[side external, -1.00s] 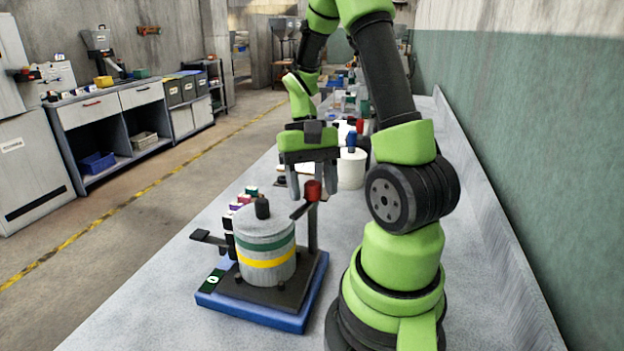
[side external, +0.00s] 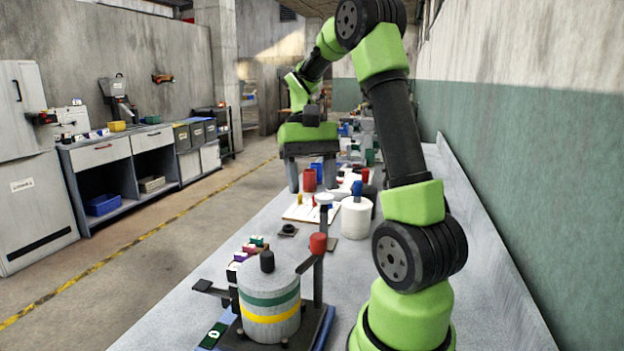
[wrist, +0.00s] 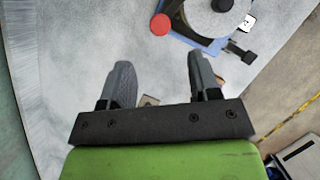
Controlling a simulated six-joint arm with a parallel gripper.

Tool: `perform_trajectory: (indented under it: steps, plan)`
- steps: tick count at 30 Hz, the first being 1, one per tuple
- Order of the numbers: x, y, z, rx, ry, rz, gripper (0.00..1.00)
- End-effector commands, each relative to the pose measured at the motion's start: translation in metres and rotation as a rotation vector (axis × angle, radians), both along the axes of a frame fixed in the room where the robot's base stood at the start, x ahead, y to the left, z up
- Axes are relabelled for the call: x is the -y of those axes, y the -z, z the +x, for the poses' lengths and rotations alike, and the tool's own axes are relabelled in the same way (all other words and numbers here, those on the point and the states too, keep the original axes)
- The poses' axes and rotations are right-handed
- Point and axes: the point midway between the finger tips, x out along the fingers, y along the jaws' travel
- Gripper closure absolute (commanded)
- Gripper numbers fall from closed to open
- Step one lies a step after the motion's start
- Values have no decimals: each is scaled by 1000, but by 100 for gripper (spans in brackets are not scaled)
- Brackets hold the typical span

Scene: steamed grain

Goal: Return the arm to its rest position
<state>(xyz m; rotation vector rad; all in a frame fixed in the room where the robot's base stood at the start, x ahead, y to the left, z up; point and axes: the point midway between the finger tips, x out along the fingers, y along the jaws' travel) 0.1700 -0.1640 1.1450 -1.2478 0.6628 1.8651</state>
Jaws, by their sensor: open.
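My gripper (side external: 312,190) hangs open and empty above the bench, fingers pointing down. In the wrist view my gripper (wrist: 160,66) has its two grey fingers apart with nothing held between them. A grey cylindrical vessel (side external: 268,294) with green and yellow bands and a black knob stands upright on a dark and blue base. A lever with a red knob (side external: 318,243) rises beside it. The vessel also shows, partly cut off, at the top of the wrist view (wrist: 208,18), apart from the fingers.
A white cylinder (side external: 356,220) with a blue top stands behind the vessel. A board (side external: 300,213) and small items lie near it, with several more items further back. A wall (side external: 520,150) runs along the bench's right side. The air around my gripper looks clear.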

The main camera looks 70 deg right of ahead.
Motion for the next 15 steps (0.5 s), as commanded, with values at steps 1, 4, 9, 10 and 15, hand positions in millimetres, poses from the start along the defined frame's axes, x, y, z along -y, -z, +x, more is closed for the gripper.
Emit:
perform_trajectory:
  steps: [1, 4, 9, 10, 15]
  plan:
    - [0, 0, 0, 0, 0, 0, 44]
    - [0, 0, 0, 0, 0, 0, 44]
    - [-1, 0, 0, 2, -2, -1, 44]
    - [-2, -1, 1, 5, -7, -5, 44]
    - [-30, -15, 9, 100, -100, -82, 44]
